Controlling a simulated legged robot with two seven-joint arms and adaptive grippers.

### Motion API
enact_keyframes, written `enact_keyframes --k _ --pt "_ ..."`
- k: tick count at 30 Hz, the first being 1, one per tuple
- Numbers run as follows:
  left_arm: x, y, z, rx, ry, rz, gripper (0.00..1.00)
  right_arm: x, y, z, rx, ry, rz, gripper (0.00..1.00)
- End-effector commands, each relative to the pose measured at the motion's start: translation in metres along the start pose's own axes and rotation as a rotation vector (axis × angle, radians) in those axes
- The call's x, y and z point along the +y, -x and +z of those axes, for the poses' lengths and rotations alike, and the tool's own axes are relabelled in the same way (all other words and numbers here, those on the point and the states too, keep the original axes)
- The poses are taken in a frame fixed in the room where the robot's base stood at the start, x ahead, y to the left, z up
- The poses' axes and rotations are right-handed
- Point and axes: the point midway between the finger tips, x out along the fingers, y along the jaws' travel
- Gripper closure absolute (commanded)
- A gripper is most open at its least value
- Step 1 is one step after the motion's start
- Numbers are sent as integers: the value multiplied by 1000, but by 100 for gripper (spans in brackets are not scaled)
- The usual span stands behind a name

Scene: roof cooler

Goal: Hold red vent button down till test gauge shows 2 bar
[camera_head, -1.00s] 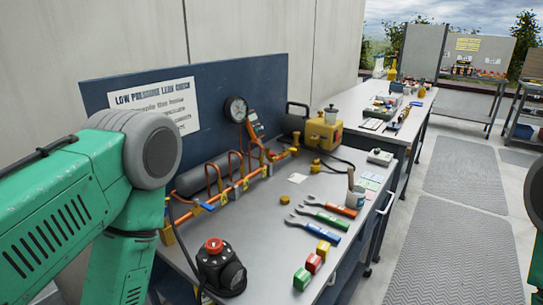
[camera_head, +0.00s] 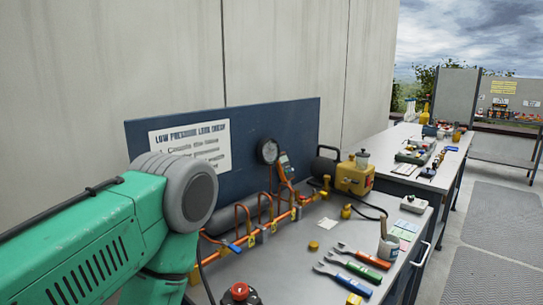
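A red button (camera_head: 240,291) tops a dark device at the bottom edge of the head view; most of its body is cut off. A round dark gauge (camera_head: 268,151) stands on a copper pipe manifold (camera_head: 245,241) in front of the blue backboard. Its reading is too small to tell. A yellow unit (camera_head: 354,177) with a black handle sits at the back of the bench. My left arm enters from the left, green with a grey joint; its gripper is out of view. My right gripper is not in view.
A sign (camera_head: 190,145) is on the blue backboard (camera_head: 300,125). Wrenches (camera_head: 348,268) and a cup (camera_head: 388,247) lie and stand toward the bench's right side. A second bench (camera_head: 452,160) stands behind.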

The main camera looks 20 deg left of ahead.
Motion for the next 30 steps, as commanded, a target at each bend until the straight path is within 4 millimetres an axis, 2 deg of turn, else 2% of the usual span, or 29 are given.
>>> enact_keyframes --k 4,7,30 --pt "0 0 0 0 0 0 64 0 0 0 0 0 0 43" --pt "0 0 0 0 0 0 99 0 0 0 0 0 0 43" --pt "0 0 0 0 0 0 100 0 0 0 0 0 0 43"
